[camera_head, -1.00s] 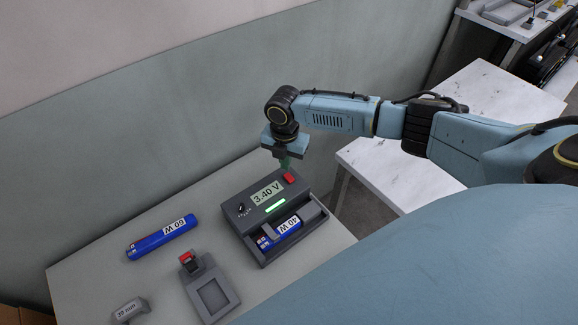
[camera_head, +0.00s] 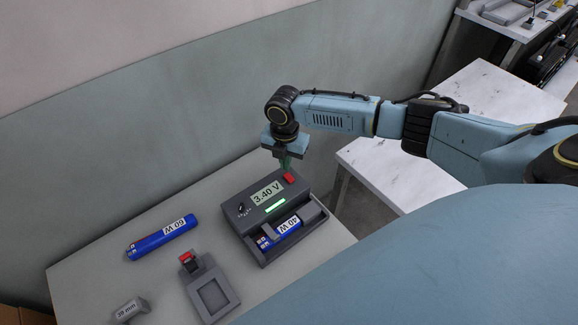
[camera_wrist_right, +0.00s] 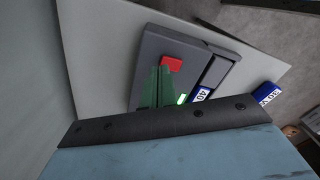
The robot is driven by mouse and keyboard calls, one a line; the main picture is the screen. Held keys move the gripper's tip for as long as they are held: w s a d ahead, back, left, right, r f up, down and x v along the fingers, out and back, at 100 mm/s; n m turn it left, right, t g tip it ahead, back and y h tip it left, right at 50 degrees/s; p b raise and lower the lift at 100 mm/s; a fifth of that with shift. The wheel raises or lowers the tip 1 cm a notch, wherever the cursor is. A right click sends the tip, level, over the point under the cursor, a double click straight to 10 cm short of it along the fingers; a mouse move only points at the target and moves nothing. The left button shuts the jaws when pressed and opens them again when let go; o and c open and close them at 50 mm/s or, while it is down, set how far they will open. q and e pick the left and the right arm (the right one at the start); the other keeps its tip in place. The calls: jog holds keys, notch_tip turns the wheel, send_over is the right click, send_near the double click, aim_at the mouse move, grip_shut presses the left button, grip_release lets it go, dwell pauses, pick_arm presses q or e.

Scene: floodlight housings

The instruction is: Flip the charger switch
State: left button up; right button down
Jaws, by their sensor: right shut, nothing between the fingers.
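The grey charger (camera_head: 236,209) sits on the table, with a 3.40 V label, a lit green bar and a small black knob on top. Its red switch (camera_head: 289,177) is at the far right corner; it also shows in the right wrist view (camera_wrist_right: 171,63). A blue 40 W battery (camera_head: 279,234) lies in the charger's bay. My right gripper (camera_head: 285,165) is shut and empty, pointing down just behind the red switch. Its green fingertips (camera_wrist_right: 158,88) appear close to the switch in the wrist view; whether they touch it I cannot tell. My left gripper is not in view.
A blue 60 W battery (camera_head: 162,238) lies left of the charger. A grey holder with a red part (camera_head: 209,288) and a grey 39 mm piece (camera_head: 130,310) lie nearer the front. A wall runs behind the table; a white table (camera_head: 400,185) stands to the right.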

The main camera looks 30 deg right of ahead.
aim_at(286, 174)
jog(key=shift+f, duration=0.2)
jog(key=shift+f+b, duration=0.85)
jog(key=shift+f, duration=0.3)
notch_tip(286, 174, up, 7)
jog(key=p, duration=0.7)
